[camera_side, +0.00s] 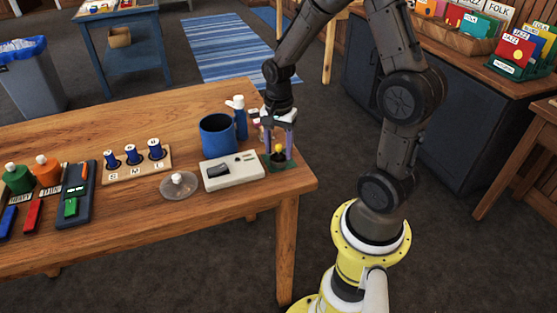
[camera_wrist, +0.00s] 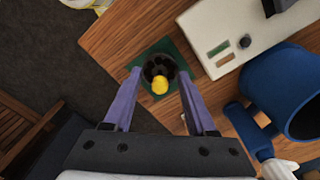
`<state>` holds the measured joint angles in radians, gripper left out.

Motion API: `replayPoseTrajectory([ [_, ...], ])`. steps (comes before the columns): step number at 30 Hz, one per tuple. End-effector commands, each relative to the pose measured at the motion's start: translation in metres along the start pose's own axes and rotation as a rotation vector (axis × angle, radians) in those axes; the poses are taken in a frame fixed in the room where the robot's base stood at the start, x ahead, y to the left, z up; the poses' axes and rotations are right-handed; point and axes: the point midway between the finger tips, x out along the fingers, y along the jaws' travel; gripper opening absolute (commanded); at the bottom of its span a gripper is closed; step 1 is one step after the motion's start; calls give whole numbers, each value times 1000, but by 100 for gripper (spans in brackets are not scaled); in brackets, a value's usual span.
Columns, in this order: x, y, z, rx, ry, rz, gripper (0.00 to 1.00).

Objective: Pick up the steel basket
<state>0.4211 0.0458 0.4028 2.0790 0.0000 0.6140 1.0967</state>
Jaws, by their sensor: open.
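A small dark round basket (camera_side: 278,157) with a yellow knob or ball at it stands on a green square mat (camera_side: 291,164) near the table's right corner. In the wrist view the basket (camera_wrist: 152,68) is seen from above, with the yellow piece (camera_wrist: 159,87) on its near side. My gripper (camera_side: 278,146) points down over the basket, its two purple fingers open on either side of it. In the wrist view my gripper (camera_wrist: 158,76) has a finger left and right of the basket, with gaps visible. Whether the fingertips reach its height is unclear.
A pale box with a dark panel (camera_side: 232,170) stands close left of the mat. A blue mug (camera_side: 217,135) and a blue bottle (camera_side: 240,122) are behind it. A clear lid (camera_side: 179,185) and a three-peg wooden board (camera_side: 137,164) lie farther left. The table edge is near right.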

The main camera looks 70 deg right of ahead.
Motion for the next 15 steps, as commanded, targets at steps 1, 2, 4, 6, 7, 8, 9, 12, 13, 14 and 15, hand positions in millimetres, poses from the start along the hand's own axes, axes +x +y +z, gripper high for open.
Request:
replayPoseTrajectory([
  [1, 0, 0, 0, 0, 0, 0, 57],
  [2, 0, 0, 0, 0, 0, 0, 57],
  [4, 0, 0, 0, 0, 0, 0, 57],
  [6, 0, 0, 0, 0, 0, 0, 50],
  [7, 0, 0, 0, 0, 0, 0, 44],
  [8, 0, 0, 0, 0, 0, 0, 39],
  [9, 0, 0, 0, 0, 0, 0, 32],
  [12, 0, 0, 0, 0, 0, 0, 14],
  [13, 0, 0, 0, 0, 0, 0, 8],
  [14, 0, 0, 0, 0, 0, 0, 3],
  [15, 0, 0, 0, 0, 0, 0, 0],
])
